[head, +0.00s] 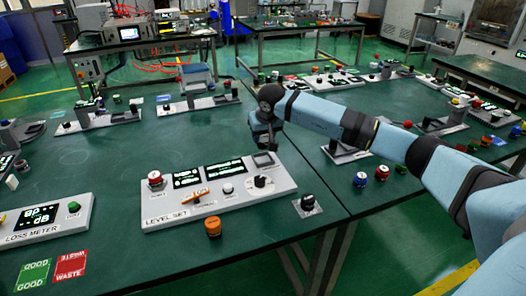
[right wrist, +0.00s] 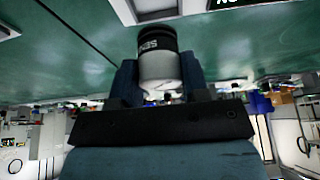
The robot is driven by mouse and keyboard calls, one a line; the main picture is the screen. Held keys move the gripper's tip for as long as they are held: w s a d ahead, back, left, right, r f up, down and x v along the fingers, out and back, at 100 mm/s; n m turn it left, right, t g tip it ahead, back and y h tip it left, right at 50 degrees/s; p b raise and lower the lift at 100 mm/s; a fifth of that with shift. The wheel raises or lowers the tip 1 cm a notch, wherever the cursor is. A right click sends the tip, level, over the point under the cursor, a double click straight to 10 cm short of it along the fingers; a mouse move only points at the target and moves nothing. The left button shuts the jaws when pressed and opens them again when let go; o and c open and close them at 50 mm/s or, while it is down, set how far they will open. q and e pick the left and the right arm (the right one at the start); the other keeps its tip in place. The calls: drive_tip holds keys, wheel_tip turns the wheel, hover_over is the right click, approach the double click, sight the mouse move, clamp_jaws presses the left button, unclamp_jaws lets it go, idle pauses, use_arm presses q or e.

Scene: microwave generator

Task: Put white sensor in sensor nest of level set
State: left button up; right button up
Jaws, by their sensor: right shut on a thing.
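The white sensor (right wrist: 160,68) is a short white cylinder with a black end bearing partly readable lettering. In the right wrist view it sits between the two fingers of my right gripper (right wrist: 160,88), which is shut on it. In the head view my right gripper (head: 266,138) hangs above and behind the upper right corner of the level set, and the sensor cannot be made out. The level set (head: 160,212) is a white panel with two lit displays. My left gripper is not in view.
The panel carries a red button (head: 155,178), an orange handle (head: 200,196) and a black dial (head: 260,182). An orange knob (head: 212,228) stands in front. A black knob on a small plate (head: 307,205) stands right. The loss meter (head: 45,220) lies left, with bare table between.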

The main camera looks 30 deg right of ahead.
drive_tip(key=shift+f, duration=2.9)
drive_tip(key=shift+b, duration=0.35)
drive_tip(key=o, duration=1)
drive_tip(key=shift+f, duration=0.15)
drive_tip(key=shift+o, duration=0.2)
drive_tip(key=shift+r, duration=0.25)
drive_tip(key=p+v, duration=0.1)
drive_tip(key=v, duration=1.1)
drive_tip(key=shift+s+f, duration=0.15)
drive_tip(key=shift+f, duration=0.05)
